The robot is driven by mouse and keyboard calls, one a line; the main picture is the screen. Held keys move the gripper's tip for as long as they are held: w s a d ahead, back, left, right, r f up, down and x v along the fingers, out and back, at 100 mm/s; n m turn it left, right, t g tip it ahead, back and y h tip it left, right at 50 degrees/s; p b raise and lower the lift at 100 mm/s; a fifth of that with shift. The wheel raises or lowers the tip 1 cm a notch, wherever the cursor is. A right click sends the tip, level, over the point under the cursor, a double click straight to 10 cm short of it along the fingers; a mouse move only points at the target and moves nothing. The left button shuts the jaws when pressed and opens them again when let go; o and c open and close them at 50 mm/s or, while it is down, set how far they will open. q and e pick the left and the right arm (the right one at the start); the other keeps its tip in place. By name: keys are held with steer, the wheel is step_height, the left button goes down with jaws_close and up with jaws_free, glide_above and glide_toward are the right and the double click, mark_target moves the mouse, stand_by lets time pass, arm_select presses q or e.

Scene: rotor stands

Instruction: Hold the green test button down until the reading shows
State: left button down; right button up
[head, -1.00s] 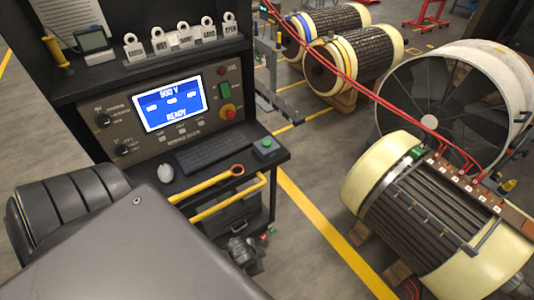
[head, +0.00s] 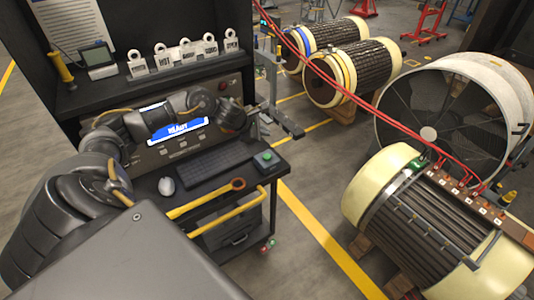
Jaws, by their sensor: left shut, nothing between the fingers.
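The green button (head: 267,155) sits on a small dark box (head: 268,164) at the right end of the console's desk. The console display (head: 178,132) is blue; its word READY shows, and my left arm hides its upper part. My left gripper (head: 242,124) is shut and empty. In the picture it is in front of the right side of the console panel, above and left of the green button, apart from it. My right gripper is not in view.
A keyboard (head: 215,164) and a mouse (head: 166,186) lie on the desk left of the button box. A yellow rail (head: 230,216) runs along the desk front. Labelled padlock-shaped tags (head: 185,52) stand on the shelf above. A large stator (head: 430,225) stands at the right.

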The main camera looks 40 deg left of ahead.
mark_target(264, 158)
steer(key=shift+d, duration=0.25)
